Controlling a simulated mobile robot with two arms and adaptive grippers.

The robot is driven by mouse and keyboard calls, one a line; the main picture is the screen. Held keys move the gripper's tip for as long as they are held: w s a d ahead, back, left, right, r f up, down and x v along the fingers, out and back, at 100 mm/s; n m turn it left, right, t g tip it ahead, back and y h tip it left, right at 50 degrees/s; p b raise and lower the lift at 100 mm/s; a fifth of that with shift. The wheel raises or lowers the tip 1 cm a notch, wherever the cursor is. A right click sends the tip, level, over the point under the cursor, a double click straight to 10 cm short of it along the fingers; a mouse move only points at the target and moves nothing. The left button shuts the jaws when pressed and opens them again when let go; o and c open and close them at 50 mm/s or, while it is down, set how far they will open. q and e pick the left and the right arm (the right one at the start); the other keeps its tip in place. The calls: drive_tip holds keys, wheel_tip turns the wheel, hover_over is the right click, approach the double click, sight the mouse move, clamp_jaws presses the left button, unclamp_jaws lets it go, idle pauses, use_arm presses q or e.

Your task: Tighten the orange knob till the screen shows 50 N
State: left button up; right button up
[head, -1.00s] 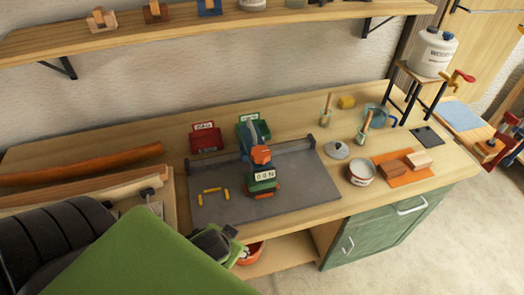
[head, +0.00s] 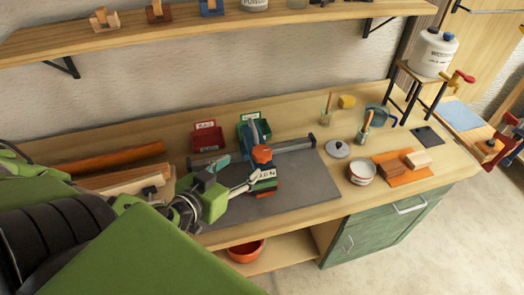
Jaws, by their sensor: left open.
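The orange knob (head: 262,153) sits on top of a green device with a blue-grey upper part, standing on a dark grey plate (head: 310,185). The device's small white screen (head: 267,173) faces me. Its left part is covered by my gripper; the visible end seems to read "0 N". My left gripper (head: 240,173) is open, just left of the device and in front of its lower left side. Its fingers are near the screen and below the knob; I cannot tell whether they touch the device. My right gripper is not in view.
A red bin (head: 207,137) and a green bin (head: 256,121) stand behind the plate. Wooden strips (head: 115,168) lie at the left. A white bowl (head: 362,172), a lid (head: 337,149) and wooden blocks on an orange mat (head: 405,178) are at the right.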

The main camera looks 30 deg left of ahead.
use_arm(q)
drive_tip(key=b, duration=0.5)
approach(262, 152)
drive_tip(key=x, duration=0.2)
drive_tip(key=p+x, duration=0.2)
drive_tip(key=x, duration=0.5)
drive_tip(key=shift+w+a, duration=0.15)
drive_tip(key=shift+w, duration=0.05)
drive_tip(key=shift+w+f, duration=0.25)
drive_tip(key=shift+w, duration=0.2)
drive_tip(key=c, duration=1.1)
